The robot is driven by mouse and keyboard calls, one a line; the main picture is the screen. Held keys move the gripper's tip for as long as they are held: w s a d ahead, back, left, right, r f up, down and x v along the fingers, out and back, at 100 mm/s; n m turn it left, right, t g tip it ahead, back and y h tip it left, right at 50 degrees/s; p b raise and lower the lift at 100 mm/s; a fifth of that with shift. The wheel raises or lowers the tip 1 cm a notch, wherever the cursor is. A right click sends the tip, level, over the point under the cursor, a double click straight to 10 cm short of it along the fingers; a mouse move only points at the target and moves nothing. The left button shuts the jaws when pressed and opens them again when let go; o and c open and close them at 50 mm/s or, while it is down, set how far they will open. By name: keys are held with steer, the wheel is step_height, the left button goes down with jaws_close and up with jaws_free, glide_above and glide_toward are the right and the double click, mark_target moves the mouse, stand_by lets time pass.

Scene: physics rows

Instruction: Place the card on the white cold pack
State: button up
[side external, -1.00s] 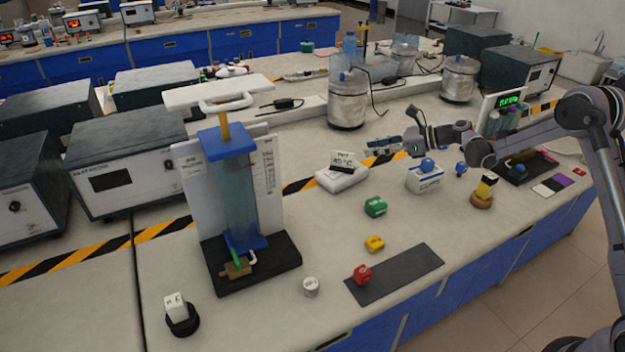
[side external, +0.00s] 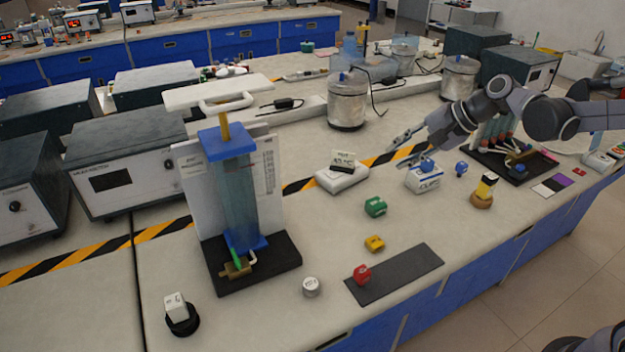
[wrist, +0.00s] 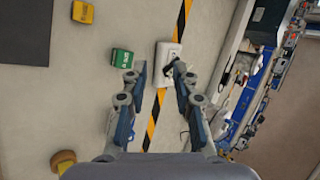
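The white cold pack (side external: 345,178) lies on the bench left of my gripper in the side view; it also shows beyond my fingertips in the wrist view (wrist: 163,84). In the wrist view a dark shape on the pack, partly by my right finger, may be this card. My gripper (side external: 408,147) is above the bench, right of the pack. In the wrist view my gripper (wrist: 159,72) has its fingers apart and nothing between them.
A green block (side external: 375,206), yellow block (side external: 374,243) and red block (side external: 362,274) stand nearer the bench edge. A white box with a blue knob (side external: 424,178) is just below my gripper. A metal pot (side external: 347,102) stands behind. A tall blue cylinder apparatus (side external: 238,195) stands left.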

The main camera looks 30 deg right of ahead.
steer(key=s+f+n+h, duration=0.1)
steer(key=s+n+h, duration=0.1)
steer(key=s+n, duration=0.4)
steer(key=s+d+f+n+h, duration=0.1)
steer(key=s+n+h, duration=0.1)
steer(key=s+n, duration=0.5)
steer(key=s, duration=0.5)
steer(key=shift+s+f+n+h, duration=0.25)
steer(key=shift+s+n+h, duration=0.05)
steer(key=shift+s, duration=0.05)
